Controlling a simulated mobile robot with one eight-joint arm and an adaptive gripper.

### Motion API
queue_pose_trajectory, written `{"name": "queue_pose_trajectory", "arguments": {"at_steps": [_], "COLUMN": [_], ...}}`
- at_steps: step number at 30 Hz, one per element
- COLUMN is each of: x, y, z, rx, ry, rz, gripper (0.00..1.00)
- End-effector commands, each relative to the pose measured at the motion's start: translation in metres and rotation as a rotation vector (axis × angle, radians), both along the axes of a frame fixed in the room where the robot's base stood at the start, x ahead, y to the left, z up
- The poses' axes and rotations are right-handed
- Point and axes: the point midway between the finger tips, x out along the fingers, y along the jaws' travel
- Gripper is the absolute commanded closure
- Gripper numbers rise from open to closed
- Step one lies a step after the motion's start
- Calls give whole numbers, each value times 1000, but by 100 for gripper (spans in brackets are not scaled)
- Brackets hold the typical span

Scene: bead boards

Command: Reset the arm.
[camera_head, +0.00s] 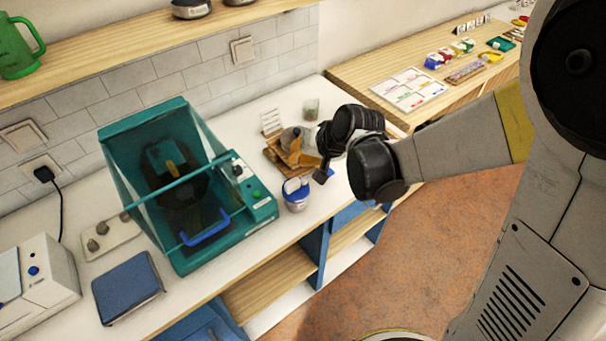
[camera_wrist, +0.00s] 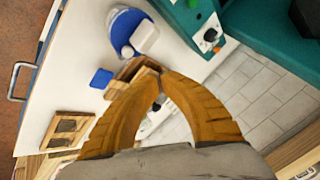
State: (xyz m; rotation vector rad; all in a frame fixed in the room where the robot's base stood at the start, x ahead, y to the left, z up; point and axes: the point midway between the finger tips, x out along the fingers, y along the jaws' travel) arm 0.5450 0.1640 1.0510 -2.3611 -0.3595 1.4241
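My gripper (camera_wrist: 160,77) has two orange fingers whose tips come together in the wrist view, with nothing visibly held between them. In the camera_head view my gripper (camera_head: 300,156) hangs over the white counter, in front of a wooden stand. My arm reaches in from the right, and its dark wrist partly hides the gripper. A blue and white tub (camera_head: 296,196) stands on the counter just below and left of the gripper. It also shows in the wrist view (camera_wrist: 127,30), apart from the fingers.
A teal machine with a clear cover (camera_head: 180,190) stands left of the tub. A blue pad (camera_head: 127,287) and a white device (camera_head: 38,285) are farther left. A clear jar (camera_head: 311,109) stands behind the gripper. A wooden table (camera_head: 440,105) with cards and small items is at the back right.

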Motion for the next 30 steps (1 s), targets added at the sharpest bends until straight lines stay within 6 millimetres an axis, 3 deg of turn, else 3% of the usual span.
{"name": "queue_pose_trajectory", "arguments": {"at_steps": [2,20,25,30], "x": [0,-3,-25,-68], "y": [0,-4,-33,-78], "z": [7,10,29,51], "rx": [0,-8,-74,-183], "ry": [0,-3,-31,-69], "rz": [0,-3,-15,-34], "gripper": [100,100,100,100]}}
